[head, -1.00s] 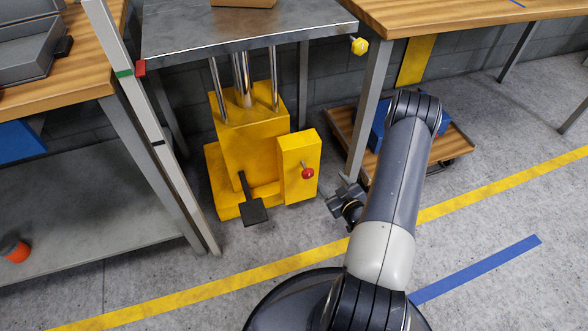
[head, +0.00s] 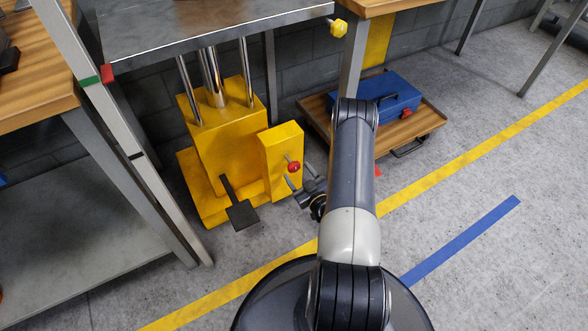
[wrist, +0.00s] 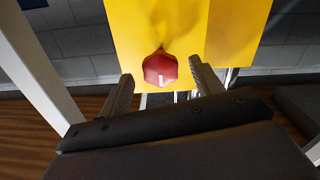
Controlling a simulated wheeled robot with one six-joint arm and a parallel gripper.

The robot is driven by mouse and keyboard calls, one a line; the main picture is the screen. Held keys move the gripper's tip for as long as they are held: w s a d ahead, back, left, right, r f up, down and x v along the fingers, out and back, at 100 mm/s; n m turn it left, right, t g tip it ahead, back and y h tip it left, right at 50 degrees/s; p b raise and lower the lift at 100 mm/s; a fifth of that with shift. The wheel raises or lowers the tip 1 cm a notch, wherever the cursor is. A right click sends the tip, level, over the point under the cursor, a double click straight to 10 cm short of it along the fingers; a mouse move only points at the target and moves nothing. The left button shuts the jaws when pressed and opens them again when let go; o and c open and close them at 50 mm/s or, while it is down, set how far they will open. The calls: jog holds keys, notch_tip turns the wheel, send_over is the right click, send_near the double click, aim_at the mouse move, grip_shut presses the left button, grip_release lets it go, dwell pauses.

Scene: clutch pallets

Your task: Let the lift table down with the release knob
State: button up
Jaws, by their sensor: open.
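The lift table has a grey metal top (head: 215,30) held up on shiny posts above a yellow base (head: 222,145). A black foot pedal (head: 242,213) sticks out at its front. The release knob is red and sits on the yellow box (head: 282,150) at the base's right side; it shows in the head view (head: 293,167) and in the wrist view (wrist: 160,69). My gripper (head: 300,187) is open just in front of the knob. In the wrist view, my gripper's fingers (wrist: 158,88) stand apart on either side of the knob, with gaps to both.
A yellow knob (head: 338,28) is at the table top's right corner. A low wooden cart (head: 415,130) with a blue toolbox (head: 385,98) stands to the right. A grey post (head: 125,145) rises at left.

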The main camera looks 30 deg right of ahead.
aim_at(296, 170)
jog(key=shift+w, duration=1.7)
jog(key=c, duration=1)
